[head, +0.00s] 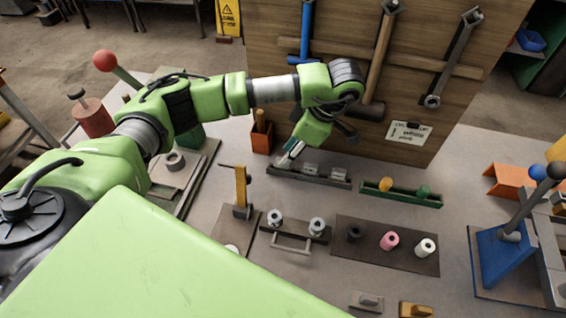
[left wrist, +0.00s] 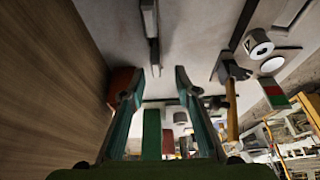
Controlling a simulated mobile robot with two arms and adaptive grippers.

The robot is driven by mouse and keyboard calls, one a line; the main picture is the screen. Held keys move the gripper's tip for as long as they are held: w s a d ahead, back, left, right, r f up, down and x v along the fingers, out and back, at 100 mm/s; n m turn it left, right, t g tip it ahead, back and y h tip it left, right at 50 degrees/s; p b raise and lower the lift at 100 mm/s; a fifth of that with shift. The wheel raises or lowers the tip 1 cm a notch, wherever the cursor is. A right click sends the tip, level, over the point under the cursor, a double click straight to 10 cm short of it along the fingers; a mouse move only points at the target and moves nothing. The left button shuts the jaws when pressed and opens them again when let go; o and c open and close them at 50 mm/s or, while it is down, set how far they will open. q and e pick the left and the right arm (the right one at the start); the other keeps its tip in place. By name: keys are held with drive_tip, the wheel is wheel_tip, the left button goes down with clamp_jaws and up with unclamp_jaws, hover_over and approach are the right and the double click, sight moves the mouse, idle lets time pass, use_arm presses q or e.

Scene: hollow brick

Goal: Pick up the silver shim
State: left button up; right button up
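A dark narrow tray (head: 345,184) stands near the foot of the wooden board. Two small silver pieces (head: 311,168) (head: 336,173) sit in it; I cannot tell for certain which is the silver shim. My left gripper (head: 287,161) is at the left end of this tray, pointing down, with the silver pieces to its right. In the left wrist view its two teal fingers (left wrist: 159,72) are apart, with no object seen held between them. Whatever lies right under the fingertips is hidden in the head view. My right gripper is not in view.
The wooden board (head: 440,110) with hanging hammers rises close behind the gripper. An orange bin (head: 262,140) is to its left, a green tray (head: 402,196) to the right. A yellow-handled tool (head: 241,190) stands in front; a mat (head: 385,250) with rollers lies nearer.

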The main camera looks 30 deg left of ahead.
use_arm(q)
drive_tip(key=shift+w+p+x, duration=0.2)
drive_tip(key=shift+x, duration=1.15)
drive_tip(key=shift+w+p+x, duration=0.15)
drive_tip(key=shift+p+x, duration=0.05)
drive_tip(key=shift+x, duration=1.15)
clamp_jaws()
